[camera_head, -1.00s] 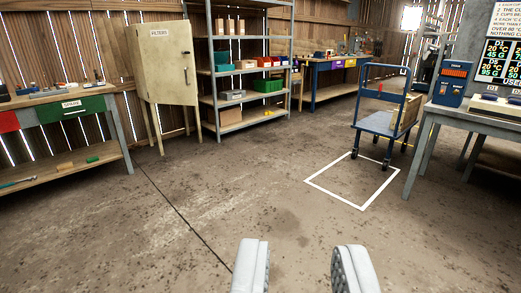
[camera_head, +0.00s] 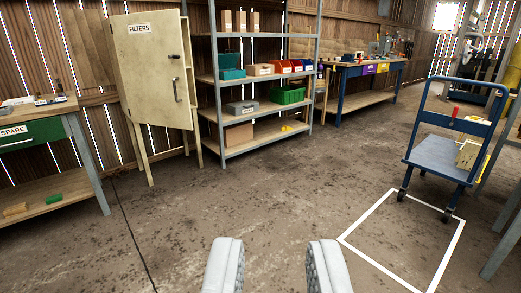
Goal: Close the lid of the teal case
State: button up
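The teal case (camera_head: 232,74) is on a middle shelf of the grey metal rack (camera_head: 264,75), at its left end. A darker teal panel stands up behind its front part and looks like a raised lid, though it is small at this distance. My gripper (camera_head: 276,252) is in the lower middle of the view, with its two pale fingers wide apart and nothing between them. It is far from the case, with open floor between.
A cream filters cabinet (camera_head: 150,75) stands left of the rack. A spare-drawer bench (camera_head: 48,190) is at the left. A blue cart (camera_head: 440,155) stands at the right behind a white floor outline (camera_head: 390,270). Middle floor is clear.

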aim_at(226, 61)
jog(key=i+j, duration=0.1)
jog(key=i, duration=4.4)
jog(key=i+j+z, duration=0.1)
jog(key=i+z, duration=0.15)
jog(key=i, duration=1)
